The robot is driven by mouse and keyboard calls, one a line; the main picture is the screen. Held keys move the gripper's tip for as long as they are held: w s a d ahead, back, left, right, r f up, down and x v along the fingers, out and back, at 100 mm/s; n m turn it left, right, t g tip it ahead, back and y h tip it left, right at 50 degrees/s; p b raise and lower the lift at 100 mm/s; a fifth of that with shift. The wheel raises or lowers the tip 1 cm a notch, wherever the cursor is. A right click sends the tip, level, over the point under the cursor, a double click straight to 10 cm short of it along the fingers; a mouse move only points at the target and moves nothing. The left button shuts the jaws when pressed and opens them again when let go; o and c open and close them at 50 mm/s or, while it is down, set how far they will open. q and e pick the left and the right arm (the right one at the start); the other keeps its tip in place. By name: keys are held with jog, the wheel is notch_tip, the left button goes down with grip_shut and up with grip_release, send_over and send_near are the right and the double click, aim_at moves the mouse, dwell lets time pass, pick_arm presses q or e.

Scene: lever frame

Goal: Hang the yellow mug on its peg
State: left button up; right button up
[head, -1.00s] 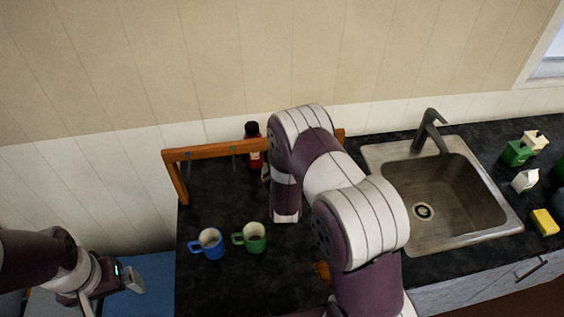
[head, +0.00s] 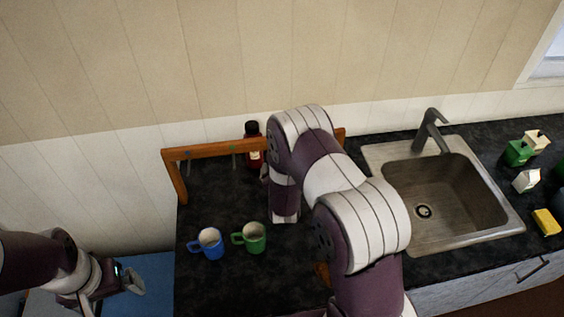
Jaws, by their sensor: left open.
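I cannot see a yellow mug; my right arm covers the middle of the counter and much of the rack. The wooden rack (head: 215,149) stands at the back of the counter, with small pegs, one bluish and one green, showing on its left part. A blue mug (head: 209,243) and a green mug (head: 254,238) stand upright on the counter in front of it. My left gripper (head: 134,281) is open and empty at the lower left, left of the counter and apart from the mugs. My right gripper is hidden behind its own arm.
A sink (head: 440,200) with a tap (head: 430,130) is right of my right arm. Small cartons (head: 518,153) and a yellow sponge-like block (head: 546,222) lie far right. The counter's left front is clear.

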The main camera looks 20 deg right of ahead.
jog(key=shift+w+a+f+b, duration=0.15)
jog(key=shift+a+f+b, duration=0.25)
jog(key=shift+f+b, duration=0.15)
dwell(0.4)
jog(key=o, duration=1)
jog(key=shift+s+a, duration=0.2)
jog(key=shift+s, duration=0.2)
jog(key=b+v, duration=0.3)
jog(key=v, duration=0.9)
jog(key=shift+d+r, duration=0.1)
